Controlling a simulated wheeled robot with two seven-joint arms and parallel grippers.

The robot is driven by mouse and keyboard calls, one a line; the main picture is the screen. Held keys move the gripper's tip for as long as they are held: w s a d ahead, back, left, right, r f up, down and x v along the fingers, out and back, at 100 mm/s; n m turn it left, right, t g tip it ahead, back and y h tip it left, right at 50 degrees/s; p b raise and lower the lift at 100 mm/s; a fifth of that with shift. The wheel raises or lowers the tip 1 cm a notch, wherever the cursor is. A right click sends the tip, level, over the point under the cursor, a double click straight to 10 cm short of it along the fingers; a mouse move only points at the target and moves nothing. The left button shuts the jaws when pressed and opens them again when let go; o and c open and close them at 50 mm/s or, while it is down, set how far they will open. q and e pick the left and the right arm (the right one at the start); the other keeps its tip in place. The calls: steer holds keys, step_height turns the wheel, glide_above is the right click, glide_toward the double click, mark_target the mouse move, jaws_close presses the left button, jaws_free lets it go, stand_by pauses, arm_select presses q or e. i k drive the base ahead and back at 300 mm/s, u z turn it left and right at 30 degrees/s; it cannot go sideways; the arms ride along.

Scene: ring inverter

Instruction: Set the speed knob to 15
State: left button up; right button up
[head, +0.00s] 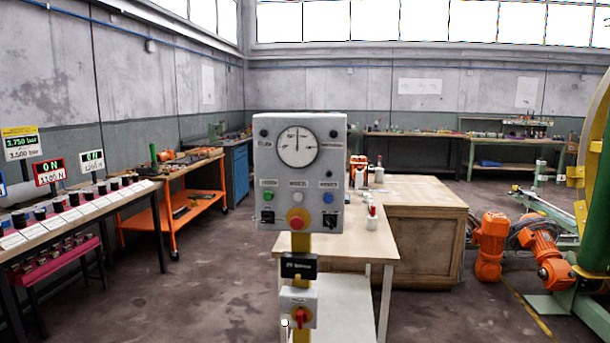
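A grey control panel (261,165) stands upright ahead on a yellow post. It carries a round white dial gauge (298,146), whose needle points about straight up. Below are a green button (268,196), a white button (298,197), a blue button (328,197) and a red mushroom button (297,223). A black control (267,217) sits at its lower left and another black control (331,217) at its lower right. The labels are too small to read, so I cannot tell which is the speed knob or its setting. Neither gripper is in view.
A lower box with a red switch (302,315) hangs on the post. A pale table (358,246) and wooden crate (425,225) stand behind. A console with several black knobs (57,207) runs along the left. Orange motors (490,245) and a green-yellow machine stand right.

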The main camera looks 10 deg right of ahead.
mark_target(268, 219)
steer(key=u, duration=0.5)
steer(key=k, duration=0.6)
steer(key=u, duration=0.95)
steer(key=i, duration=0.8)
steer(key=z, duration=0.7)
steer(key=i, duration=0.7)
steer(key=z, duration=0.7)
